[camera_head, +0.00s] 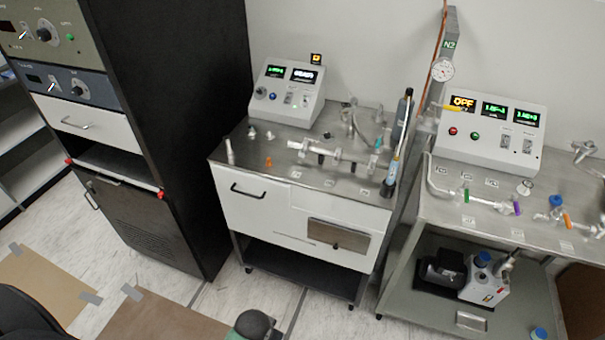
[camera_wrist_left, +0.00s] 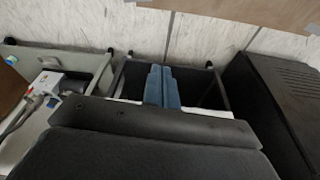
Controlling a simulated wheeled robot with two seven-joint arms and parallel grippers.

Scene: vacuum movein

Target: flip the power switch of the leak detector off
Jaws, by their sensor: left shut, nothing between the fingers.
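No label clearly names the leak detector. One candidate is the sloped white console (camera_head: 287,94) on the middle cart, with two lit displays, a knob, a blue button and small switches (camera_head: 289,98). Another is the wider console (camera_head: 491,132) on the right cart, with three lit displays, red and green buttons and two switches (camera_head: 515,142). The switch positions are too small to tell. My left gripper shows in the left wrist view (camera_wrist_left: 162,86), its blue-grey fingers together and empty, over the middle cart. My right gripper is not in view.
The middle cart top (camera_head: 340,178) holds glass fittings and a tall cylinder (camera_head: 403,118). The right cart (camera_head: 445,205) carries glassware, with a pump (camera_head: 485,280) on its lower shelf. A tall black rack (camera_head: 180,130) stands left. Mats (camera_head: 45,290) lie on the floor.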

